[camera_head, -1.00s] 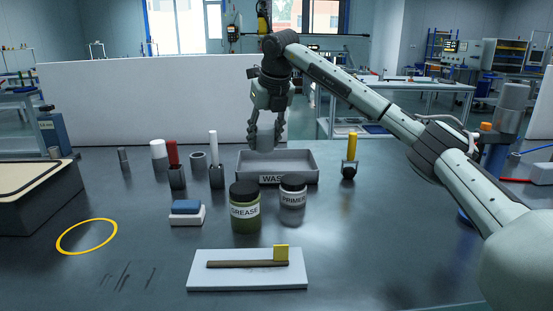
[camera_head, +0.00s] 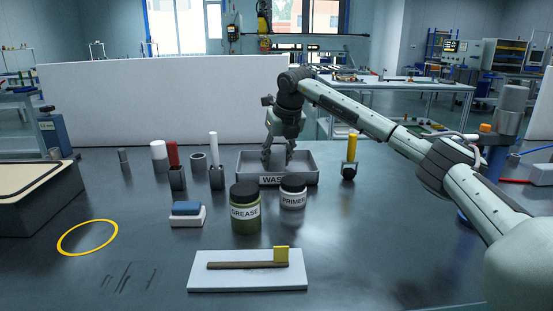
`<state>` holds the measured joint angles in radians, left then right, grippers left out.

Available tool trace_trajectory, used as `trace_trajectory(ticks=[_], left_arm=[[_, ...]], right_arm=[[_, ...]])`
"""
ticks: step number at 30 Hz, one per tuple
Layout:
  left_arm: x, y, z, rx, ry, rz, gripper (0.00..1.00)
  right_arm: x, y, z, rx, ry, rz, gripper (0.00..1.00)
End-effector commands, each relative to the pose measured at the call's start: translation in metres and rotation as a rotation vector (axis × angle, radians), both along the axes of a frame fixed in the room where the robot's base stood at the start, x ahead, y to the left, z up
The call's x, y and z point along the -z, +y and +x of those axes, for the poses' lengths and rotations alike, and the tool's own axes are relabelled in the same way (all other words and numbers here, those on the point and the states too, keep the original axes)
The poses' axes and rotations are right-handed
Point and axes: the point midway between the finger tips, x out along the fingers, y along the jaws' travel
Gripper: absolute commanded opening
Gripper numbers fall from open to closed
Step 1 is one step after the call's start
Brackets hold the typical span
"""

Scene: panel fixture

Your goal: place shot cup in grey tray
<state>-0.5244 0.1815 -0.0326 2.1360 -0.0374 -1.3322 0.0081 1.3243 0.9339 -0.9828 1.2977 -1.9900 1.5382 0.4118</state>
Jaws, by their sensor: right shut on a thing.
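The grey tray (camera_head: 310,175) with a "WAS..." label on its front stands on the dark table, behind the jars. My right gripper (camera_head: 277,162) points down with its fingertips inside the tray, behind the front wall. It is shut on the shot cup, a small grey cup that is hard to make out between the fingers against the grey tray. The cup's lower part and its contact with the tray floor cannot be told. My left gripper is not in view.
A grease jar (camera_head: 245,210) and a primer jar (camera_head: 293,192) stand just in front of the tray. A yellow-handled tool (camera_head: 351,150) stands to its right, and a white-handled one (camera_head: 214,148) to its left. The table's right front is clear.

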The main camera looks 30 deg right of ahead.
Motion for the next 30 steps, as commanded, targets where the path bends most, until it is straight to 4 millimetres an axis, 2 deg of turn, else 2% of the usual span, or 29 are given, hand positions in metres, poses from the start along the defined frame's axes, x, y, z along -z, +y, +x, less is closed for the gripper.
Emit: trace_trajectory(ticks=[2,3,8,16,20,23,30], left_arm=[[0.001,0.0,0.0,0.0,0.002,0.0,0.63],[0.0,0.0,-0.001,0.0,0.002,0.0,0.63],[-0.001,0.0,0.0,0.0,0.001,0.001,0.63],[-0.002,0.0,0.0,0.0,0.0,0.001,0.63],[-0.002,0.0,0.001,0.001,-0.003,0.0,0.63],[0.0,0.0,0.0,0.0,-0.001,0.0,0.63],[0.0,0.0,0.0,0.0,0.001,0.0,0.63]], right_arm=[[0.004,0.0,0.0,0.0,0.001,0.0,0.22],[0.004,0.0,0.0,0.0,0.001,0.0,0.42],[0.003,0.0,0.0,0.0,0.001,0.0,0.62],[0.003,0.0,0.0,0.0,0.001,0.0,0.62],[-0.005,0.0,-0.001,0.0,-0.001,0.0,0.62],[-0.019,0.001,-0.007,0.0,-0.003,0.0,0.62],[-0.069,0.005,-0.027,-0.001,-0.003,0.0,0.62]])
